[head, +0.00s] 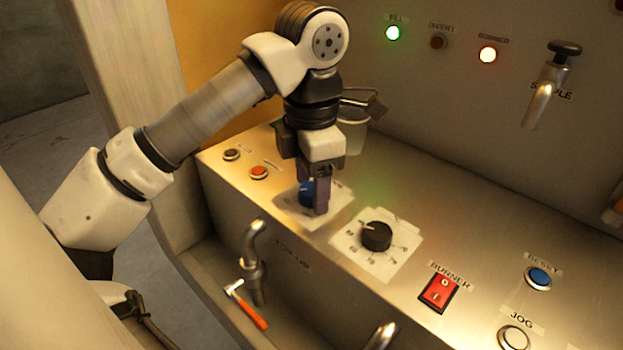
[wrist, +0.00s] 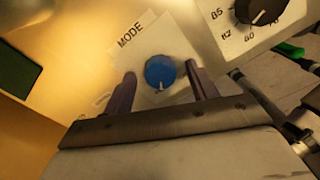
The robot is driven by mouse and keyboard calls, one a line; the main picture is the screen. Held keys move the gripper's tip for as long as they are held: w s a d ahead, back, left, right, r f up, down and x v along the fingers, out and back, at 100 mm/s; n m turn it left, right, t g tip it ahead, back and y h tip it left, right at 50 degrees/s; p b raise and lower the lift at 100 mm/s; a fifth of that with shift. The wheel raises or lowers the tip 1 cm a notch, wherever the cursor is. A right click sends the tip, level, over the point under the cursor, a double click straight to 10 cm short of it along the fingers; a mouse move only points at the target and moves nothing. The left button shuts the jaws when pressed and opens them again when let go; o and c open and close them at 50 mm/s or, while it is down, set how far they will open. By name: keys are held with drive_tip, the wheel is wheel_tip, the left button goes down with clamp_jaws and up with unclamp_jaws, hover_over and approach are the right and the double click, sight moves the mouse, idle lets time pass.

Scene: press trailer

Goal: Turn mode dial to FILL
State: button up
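The mode dial is a blue round knob (wrist: 160,72) on a white plate (wrist: 125,78) printed MODE in the wrist view. In the head view the blue knob (head: 306,190) is partly hidden behind my gripper. My gripper (head: 318,195) points down over the dial. In the wrist view its two dark fingers (wrist: 160,85) stand apart, one on each side of the knob, with visible gaps. A white pointer mark shows at the knob's lower edge in the wrist view. The dial's position labels are mostly hidden or too small to read.
A black dial (head: 376,236) on a numbered plate sits right of the mode dial. A red burner switch (head: 439,292), blue RESET button (head: 539,277) and JOG button (head: 513,338) lie farther right. Green FILL (head: 393,33) and another lamp (head: 487,54) glow.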

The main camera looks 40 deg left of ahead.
sight(311, 189)
wheel_tip(311, 189, up, 14)
drive_tip(key=p, duration=1)
drive_tip(key=shift+s+f, duration=0.1)
drive_tip(key=shift+f, duration=0.05)
